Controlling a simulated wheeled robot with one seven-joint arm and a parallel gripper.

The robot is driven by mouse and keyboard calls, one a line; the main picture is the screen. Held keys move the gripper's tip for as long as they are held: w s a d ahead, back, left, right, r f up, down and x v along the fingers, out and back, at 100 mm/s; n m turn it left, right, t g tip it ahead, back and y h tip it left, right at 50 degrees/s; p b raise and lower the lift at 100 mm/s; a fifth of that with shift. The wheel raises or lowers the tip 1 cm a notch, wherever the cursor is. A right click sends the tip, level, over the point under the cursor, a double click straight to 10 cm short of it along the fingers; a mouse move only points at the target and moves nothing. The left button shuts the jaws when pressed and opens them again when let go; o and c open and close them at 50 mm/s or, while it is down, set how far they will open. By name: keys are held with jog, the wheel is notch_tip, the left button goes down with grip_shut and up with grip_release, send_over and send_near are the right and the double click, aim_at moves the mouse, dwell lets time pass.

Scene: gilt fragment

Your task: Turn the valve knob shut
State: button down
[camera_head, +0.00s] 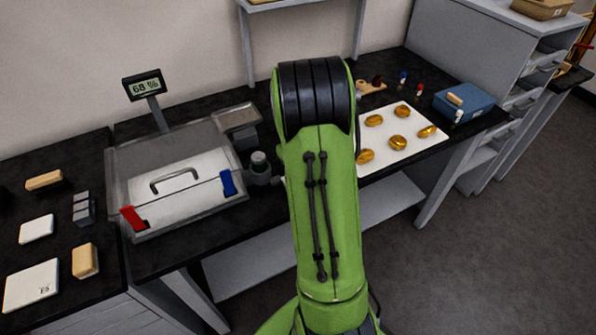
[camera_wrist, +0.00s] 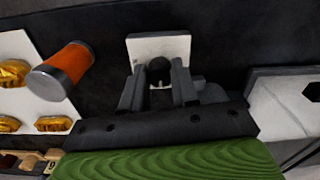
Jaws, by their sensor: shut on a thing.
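In the wrist view my gripper (camera_wrist: 160,88) has its two dark fingers closed on a small dark round knob (camera_wrist: 160,69), which looks like the valve knob. A white square plate (camera_wrist: 160,45) lies just beyond it. The fingers hide the knob's sides, so how far it is turned cannot be told. In the head view my green arm hides the gripper and the knob. A grey upright cylindrical fitting (camera_head: 260,164) stands beside the lidded metal case (camera_head: 180,185), left of my arm.
A display reading 68 % (camera_head: 145,85) stands behind the case. Gold pieces (camera_head: 398,142) lie on a white sheet (camera_head: 385,160) right of my arm, near a blue box (camera_head: 464,104). An orange cylinder (camera_wrist: 70,62) with grey ends is close left of my gripper in the wrist view.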

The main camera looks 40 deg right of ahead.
jog(key=shift+n, duration=0.3)
jog(key=c, duration=0.8)
grip_release()
jog(key=shift+c, duration=0.2)
notch_tip(320, 180, up, 16)
jog(key=p, duration=0.4)
jog(key=shift+f, duration=0.1)
